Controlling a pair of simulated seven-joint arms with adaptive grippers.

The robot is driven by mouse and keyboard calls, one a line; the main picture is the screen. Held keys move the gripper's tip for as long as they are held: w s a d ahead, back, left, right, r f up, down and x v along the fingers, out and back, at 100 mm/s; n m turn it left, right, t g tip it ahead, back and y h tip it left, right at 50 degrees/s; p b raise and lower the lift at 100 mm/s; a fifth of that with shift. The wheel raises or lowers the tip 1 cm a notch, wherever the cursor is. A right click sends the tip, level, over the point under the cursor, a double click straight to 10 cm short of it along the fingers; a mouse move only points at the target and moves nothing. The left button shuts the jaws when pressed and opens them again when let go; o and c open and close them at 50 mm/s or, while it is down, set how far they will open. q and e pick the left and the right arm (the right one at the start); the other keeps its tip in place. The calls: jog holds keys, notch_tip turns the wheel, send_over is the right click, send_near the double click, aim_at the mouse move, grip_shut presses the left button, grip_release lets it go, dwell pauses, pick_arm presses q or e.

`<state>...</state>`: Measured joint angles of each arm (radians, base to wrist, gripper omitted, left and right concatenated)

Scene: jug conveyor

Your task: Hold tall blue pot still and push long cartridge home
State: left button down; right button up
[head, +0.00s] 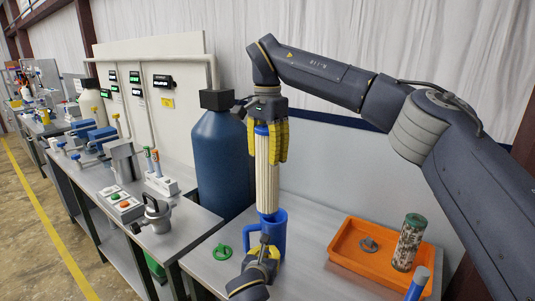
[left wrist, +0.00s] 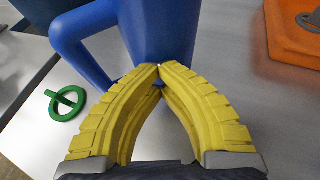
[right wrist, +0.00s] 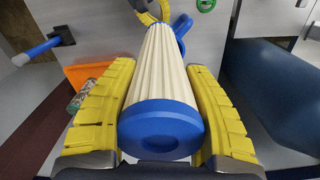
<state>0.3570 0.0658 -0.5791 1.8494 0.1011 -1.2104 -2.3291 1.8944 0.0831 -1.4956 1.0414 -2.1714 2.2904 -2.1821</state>
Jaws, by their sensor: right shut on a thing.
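The tall blue pot (head: 279,227) stands on the grey bench, its handle to the left; it also shows in the left wrist view (left wrist: 158,30). The long cartridge (head: 263,185), cream and pleated with blue end caps, stands upright, its lower end at the pot's mouth. How deep it sits is hidden. My right gripper (head: 268,158) is shut around its upper part; the right wrist view shows yellow fingers either side of the cartridge (right wrist: 163,70). My left gripper (head: 262,254) is low in front of the pot. Its fingertips (left wrist: 159,68) meet against or close to the pot's wall, nothing visible between them.
A green ring part (head: 222,252) lies left of the pot. An orange tray (head: 345,250) at right holds a speckled cylinder (head: 408,243) and a grey part (head: 369,244). A blue-ended tool (head: 418,281) is at the front right. A large blue tank (head: 219,160) stands behind left.

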pick_arm(q)
jog(key=shift+f, duration=0.25)
dwell(0.4)
jog(key=c, duration=2.2)
grip_release()
jog(key=c, duration=1.7)
grip_release()
jog(key=v, duration=1.2)
jog(key=shift+r, duration=0.1)
